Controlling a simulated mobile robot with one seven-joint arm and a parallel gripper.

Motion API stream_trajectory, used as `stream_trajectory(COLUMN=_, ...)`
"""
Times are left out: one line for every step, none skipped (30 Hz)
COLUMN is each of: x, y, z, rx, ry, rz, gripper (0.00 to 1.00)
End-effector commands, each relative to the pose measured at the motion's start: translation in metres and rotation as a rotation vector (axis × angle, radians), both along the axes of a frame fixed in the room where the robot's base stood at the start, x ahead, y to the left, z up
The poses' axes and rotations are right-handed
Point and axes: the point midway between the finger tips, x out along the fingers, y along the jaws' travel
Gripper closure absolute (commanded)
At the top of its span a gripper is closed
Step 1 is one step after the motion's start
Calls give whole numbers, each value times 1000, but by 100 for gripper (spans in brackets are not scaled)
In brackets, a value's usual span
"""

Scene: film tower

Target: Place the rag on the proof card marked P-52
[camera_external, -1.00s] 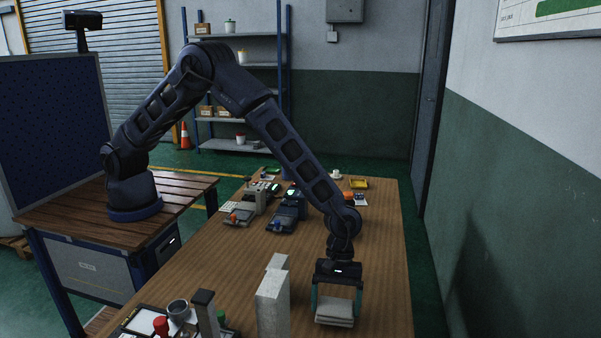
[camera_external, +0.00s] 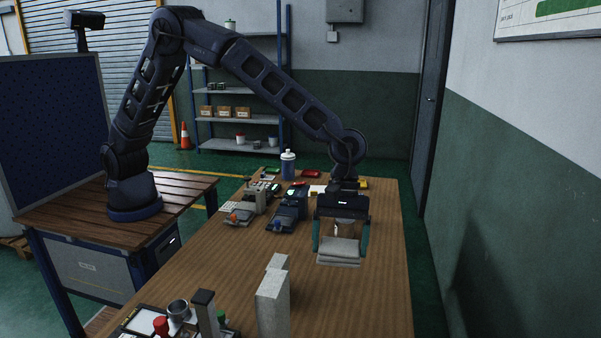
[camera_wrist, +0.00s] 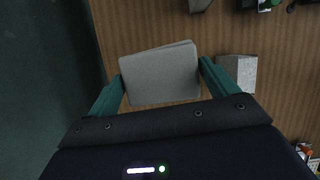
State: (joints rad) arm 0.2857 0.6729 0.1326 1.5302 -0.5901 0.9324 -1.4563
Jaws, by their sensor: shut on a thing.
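The rag (camera_external: 338,252) is a folded light-grey cloth held between the fingers of my gripper (camera_external: 340,238). It hangs above the right side of the wooden table and also shows in the wrist view (camera_wrist: 160,74). There my gripper (camera_wrist: 162,82) has a teal finger on each side of the rag. I cannot make out a proof card marked P-52. Small flat items lie at the far end of the table, partly hidden behind my gripper, and no label there is readable.
Two grey blocks (camera_external: 272,303) stand on the near table (camera_external: 220,280). A dark tray with a cup (camera_external: 179,310) is at the near left. Two devices (camera_external: 286,217), a white bottle (camera_external: 288,164) and a red item (camera_external: 311,173) stand farther back. The table's right strip is clear.

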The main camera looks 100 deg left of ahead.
Motion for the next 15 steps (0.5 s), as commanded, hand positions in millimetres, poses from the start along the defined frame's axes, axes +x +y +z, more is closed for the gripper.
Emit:
stream_trajectory(x=0, y=0, z=1, rx=0, ry=0, rz=0, gripper=36)
stream_trajectory(x=0, y=0, z=1, rx=0, ry=0, rz=0, gripper=36)
stream_trajectory(x=0, y=1, z=1, rx=1, ry=0, rz=0, gripper=36)
stream_trajectory(x=1, y=3, z=1, rx=1, ry=0, rz=0, gripper=36)
stream_trajectory(x=1, y=6, z=1, rx=1, ry=0, rz=1, gripper=36)
stream_trajectory(x=3, y=12, z=1, rx=2, ry=0, rz=1, gripper=36)
stream_trajectory(x=4, y=18, z=1, rx=3, ry=-1, rz=2, gripper=36)
stream_trajectory(x=5, y=25, z=1, rx=4, ry=-2, rz=1, gripper=36)
stream_trajectory(x=7, y=36, z=1, rx=6, ry=-2, rz=1, gripper=36)
stream_trajectory(x=9, y=47, z=1, rx=8, ry=-2, rz=1, gripper=36)
stream_trajectory(x=11, y=58, z=1, rx=9, ry=-3, rz=0, gripper=36)
stream_trajectory(x=13, y=74, z=1, rx=12, ry=-3, rz=1, gripper=36)
stream_trajectory(x=15, y=87, z=1, rx=14, ry=-5, rz=-1, gripper=36)
stream_trajectory(x=16, y=100, z=1, rx=15, ry=-5, rz=-1, gripper=36)
stream_trajectory(x=17, y=118, z=1, rx=17, ry=-5, rz=-4, gripper=36)
